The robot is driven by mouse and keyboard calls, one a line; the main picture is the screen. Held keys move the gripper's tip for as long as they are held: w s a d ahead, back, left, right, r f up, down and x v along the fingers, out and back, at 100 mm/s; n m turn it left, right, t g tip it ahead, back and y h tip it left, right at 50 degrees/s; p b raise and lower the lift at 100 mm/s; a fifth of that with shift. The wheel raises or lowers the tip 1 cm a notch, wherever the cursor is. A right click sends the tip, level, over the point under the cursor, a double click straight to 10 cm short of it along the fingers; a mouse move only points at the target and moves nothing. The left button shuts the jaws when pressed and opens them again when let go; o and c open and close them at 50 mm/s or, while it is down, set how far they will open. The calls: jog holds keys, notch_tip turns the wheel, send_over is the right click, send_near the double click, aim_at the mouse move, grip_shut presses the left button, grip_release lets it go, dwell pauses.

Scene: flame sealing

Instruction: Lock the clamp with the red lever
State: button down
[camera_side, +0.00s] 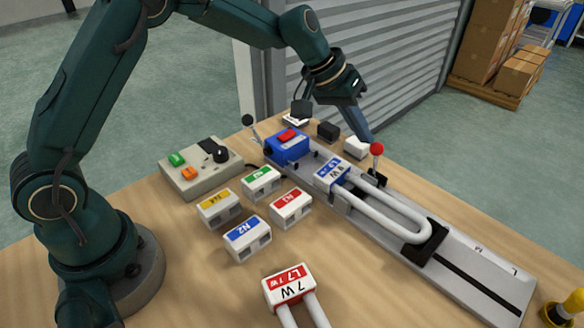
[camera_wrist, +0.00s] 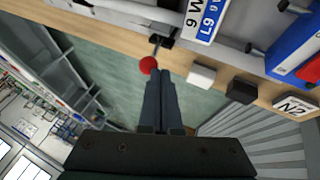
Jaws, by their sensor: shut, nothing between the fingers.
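The red lever is a thin rod with a red ball knob (camera_side: 376,149) standing at the far side of the grey rail fixture. The red knob (camera_wrist: 148,65) also shows in the wrist view, just beyond my fingertips and slightly to their left. My gripper (camera_side: 368,138) is shut and empty, its tips close beside the knob; I cannot tell whether they touch it. The clamp (camera_side: 376,178) at the lever's foot is dark and partly hidden. A white U-shaped lamp (camera_side: 395,218) with a blue and white label base (camera_side: 331,175) lies along the rail.
A blue block (camera_side: 287,147) with a red top sits at the rail's far end, near a black-knobbed lever (camera_side: 247,120). A control box (camera_side: 200,166) and several labelled white blocks (camera_side: 247,238) stand left. Small white (camera_side: 356,147) and black (camera_side: 328,131) blocks stand near my gripper. A second lamp (camera_side: 289,289) lies in front.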

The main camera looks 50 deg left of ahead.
jog(key=shift+d+r+y, duration=0.1)
jog(key=shift+d+y, duration=0.2)
jog(key=shift+d+r+m+y, duration=0.2)
jog(key=shift+d+m+y, duration=0.2)
jog(key=shift+d+y, duration=0.6)
jog(key=shift+d+f, duration=0.2)
jog(key=shift+d, duration=1.85)
